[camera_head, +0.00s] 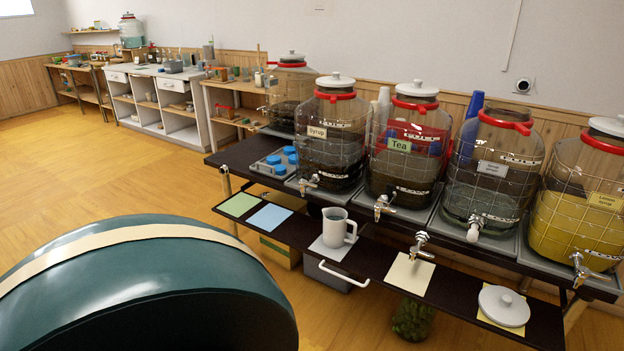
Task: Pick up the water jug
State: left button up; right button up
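A white jug (335,229) with a handle on its right stands upright on a pale square mat (320,250) on the low dark shelf. It is in front of the jar labelled Syrup. Its mouth is open at the top, and what is inside is too small to make out. Neither of my grippers shows in the head view, and nothing is seen touching the jug.
Jars labelled Syrup (329,142) and Tea (406,152), a clear jar (494,180) without a lid and a yellow one (584,205) stand behind. A loose tap (420,245) and a lid (503,306) lie right of the jug. A handle (343,276) projects below it.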

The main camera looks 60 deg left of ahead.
aim_at(335, 220)
jog(key=u, duration=1.7)
